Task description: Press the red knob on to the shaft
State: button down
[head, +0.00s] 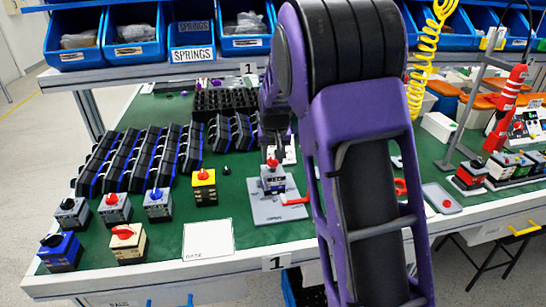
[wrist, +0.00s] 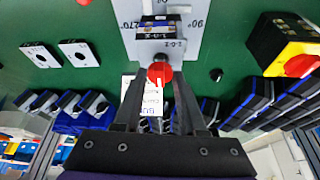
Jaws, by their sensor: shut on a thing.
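My gripper (wrist: 158,88) is shut on the red knob (wrist: 159,73), which sits at the fingertips with a white mark on it. In the head view the red knob (head: 272,162) shows just above the switch body (head: 273,180), and my gripper (head: 273,142) is above it, partly hidden by my arm. In the wrist view the switch body (wrist: 160,28) is just beyond the knob. The dark shaft (wrist: 163,57) appears close to the knob's edge. I cannot tell whether knob and shaft touch. The switch stands on a grey plate (head: 290,212) marked with angles.
Finished switches with red, blue and black knobs (head: 123,236) stand at the left. A yellow switch (head: 204,188) is left of the plate. Rows of black-and-blue parts (head: 130,160) lie behind. A white card (head: 208,240) lies in front. A grey tray (head: 440,195) is at the right.

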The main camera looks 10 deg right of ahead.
jog(key=shift+f, duration=0.1)
jog(key=shift+f, duration=1)
jog(key=shift+c, duration=2)
grip_release()
jog(key=shift+r, duration=0.1)
